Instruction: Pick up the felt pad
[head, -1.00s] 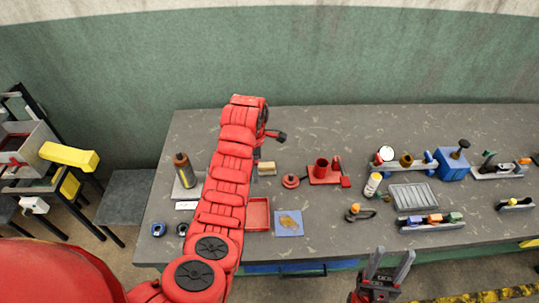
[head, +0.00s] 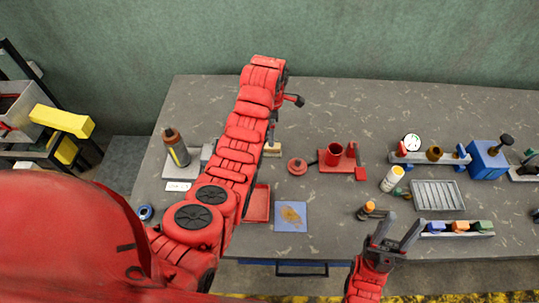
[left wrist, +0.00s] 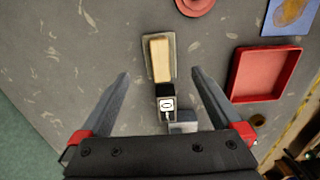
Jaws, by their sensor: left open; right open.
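A tan block, which looks like the felt pad (left wrist: 159,60), lies on a narrow grey plate on the table in the left wrist view. It also shows in the head view (head: 272,152), partly hidden behind my left arm. A dark piece with a white label adjoins its near end. My left gripper (left wrist: 160,74) is open and empty, with its fingers either side of the block's line and apart from it. My right gripper (head: 403,220) is open and empty near the table's front edge.
A red tray (head: 266,204) and a blue square with a tan patch (head: 291,217) lie nearby. A red disc (head: 297,166) and red cup (head: 334,153) stand right of the block. A brown bottle (head: 175,147) stands left. The table's back is mostly clear.

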